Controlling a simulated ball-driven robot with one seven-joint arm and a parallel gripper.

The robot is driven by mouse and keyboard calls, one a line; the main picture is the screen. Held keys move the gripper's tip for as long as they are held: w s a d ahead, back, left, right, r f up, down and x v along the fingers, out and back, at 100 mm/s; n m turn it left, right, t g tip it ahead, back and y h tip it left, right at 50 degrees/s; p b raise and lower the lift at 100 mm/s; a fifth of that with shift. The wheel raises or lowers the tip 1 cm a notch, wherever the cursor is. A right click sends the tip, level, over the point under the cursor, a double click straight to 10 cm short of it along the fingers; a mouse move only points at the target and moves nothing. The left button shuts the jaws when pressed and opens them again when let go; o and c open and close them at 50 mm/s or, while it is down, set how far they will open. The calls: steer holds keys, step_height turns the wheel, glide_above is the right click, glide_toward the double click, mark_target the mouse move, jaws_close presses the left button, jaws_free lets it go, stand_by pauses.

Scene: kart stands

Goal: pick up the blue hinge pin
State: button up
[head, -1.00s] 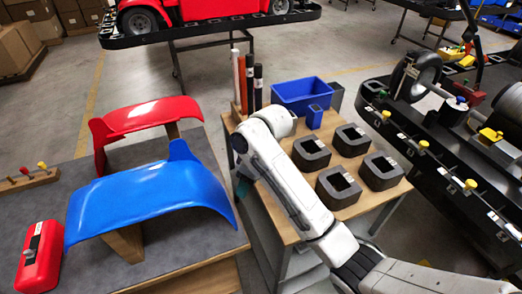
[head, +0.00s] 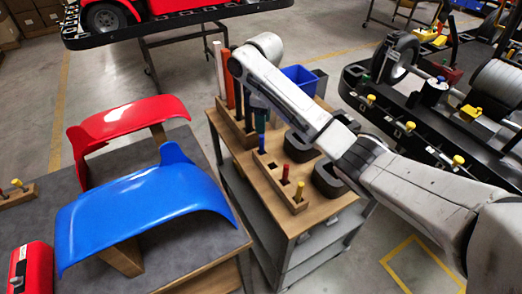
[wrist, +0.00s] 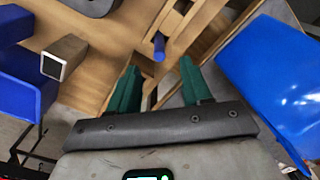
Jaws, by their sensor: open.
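The blue hinge pin (head: 261,143) stands upright at the far end of a wooden rack (head: 272,175) on the wooden-topped cart. My gripper (head: 259,112) is just above and behind the blue pin, partly hidden by my arm. In the wrist view its two green fingers (wrist: 158,72) are apart with nothing between them. The blue pin (wrist: 159,46) shows just beyond the fingertips, roughly in line with the gap.
Tall rods (head: 229,78) stand in a wooden holder close by my gripper. Dark square blocks (head: 328,180) and a blue bin (head: 300,79) share the cart top. A blue fender (head: 145,205) and a red fender (head: 128,122) are on the grey table at left.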

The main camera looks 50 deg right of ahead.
steer(key=p, duration=0.1)
glide_above(262, 148)
steer(key=shift+w+d+f, duration=0.1)
steer(key=shift+f, duration=0.9)
steer(key=shift+w+d+f, duration=0.1)
steer(key=shift+w+f, duration=0.05)
steer(key=shift+f, duration=0.8)
steer(key=shift+w+d+f, duration=0.1)
steer(key=shift+f, duration=0.9)
jaws_close()
